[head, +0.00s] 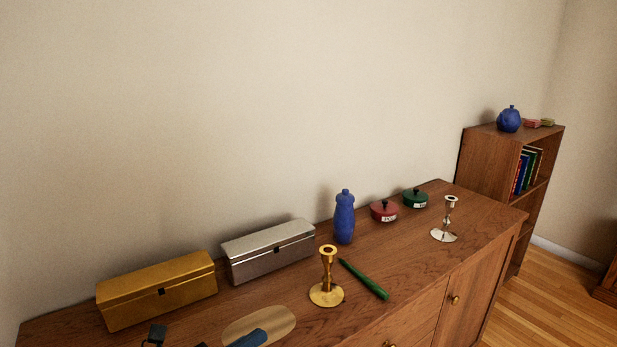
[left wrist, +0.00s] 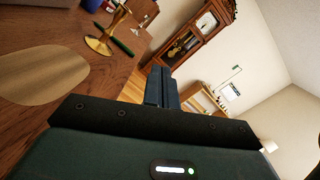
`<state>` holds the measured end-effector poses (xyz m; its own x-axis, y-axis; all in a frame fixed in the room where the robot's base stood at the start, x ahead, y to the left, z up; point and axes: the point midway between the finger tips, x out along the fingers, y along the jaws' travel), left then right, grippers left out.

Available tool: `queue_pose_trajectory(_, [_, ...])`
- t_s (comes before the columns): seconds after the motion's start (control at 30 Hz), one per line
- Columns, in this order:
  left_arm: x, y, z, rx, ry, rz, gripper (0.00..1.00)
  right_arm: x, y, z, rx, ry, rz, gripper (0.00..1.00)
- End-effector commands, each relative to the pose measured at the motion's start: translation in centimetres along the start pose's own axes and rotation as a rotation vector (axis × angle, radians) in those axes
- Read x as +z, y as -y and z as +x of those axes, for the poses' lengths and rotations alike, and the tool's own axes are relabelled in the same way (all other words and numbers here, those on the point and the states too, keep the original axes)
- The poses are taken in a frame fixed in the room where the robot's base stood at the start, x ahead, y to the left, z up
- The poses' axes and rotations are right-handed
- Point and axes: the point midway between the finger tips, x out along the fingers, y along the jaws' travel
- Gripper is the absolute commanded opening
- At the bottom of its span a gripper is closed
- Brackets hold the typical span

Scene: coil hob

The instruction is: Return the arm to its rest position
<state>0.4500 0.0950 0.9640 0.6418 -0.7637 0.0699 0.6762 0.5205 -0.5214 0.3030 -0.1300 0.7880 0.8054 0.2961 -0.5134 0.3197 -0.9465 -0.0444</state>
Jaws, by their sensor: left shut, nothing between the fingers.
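My left gripper (head: 262,334) comes in at the bottom edge of the head view, in front of the oval board. In the left wrist view its two dark blue-grey fingers (left wrist: 161,88) are together, with nothing between them. They appear to be above the sideboard (head: 400,270), past its edge in the wrist picture, and touch nothing that I can see. Most of the left arm is out of the picture. My right gripper is in neither view.
A tan oval board (head: 284,318) lies near the gripper. Close by stand a gold box (head: 157,290), silver box (head: 268,252), brass candlestick (head: 327,278) and blue bottle (head: 344,217); a green candle (head: 364,280) lies flat. A clock (left wrist: 195,35) and bookcase (head: 483,160) stand beyond.

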Motion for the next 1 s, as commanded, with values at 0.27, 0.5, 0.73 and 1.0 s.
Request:
queue_pose_trajectory(0.27, [-5.2,-1.7,-3.5,0.278,0.28,-1.159,0.0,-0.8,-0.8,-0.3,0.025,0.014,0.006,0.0])
queue_pose_trajectory(0.5, [-14.2,-2.3,-11.0,0.55,0.749,-2.22,0.0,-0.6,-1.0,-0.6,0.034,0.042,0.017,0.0])
queue_pose_trajectory(0.73, [-18.0,-1.4,-14.3,0.634,0.998,-2.563,0.0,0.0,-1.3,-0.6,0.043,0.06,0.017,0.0])
queue_pose_trajectory(1.0, [-18.1,-1.4,-14.4,0.635,1.004,-2.571,0.0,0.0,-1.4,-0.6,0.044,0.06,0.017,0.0])
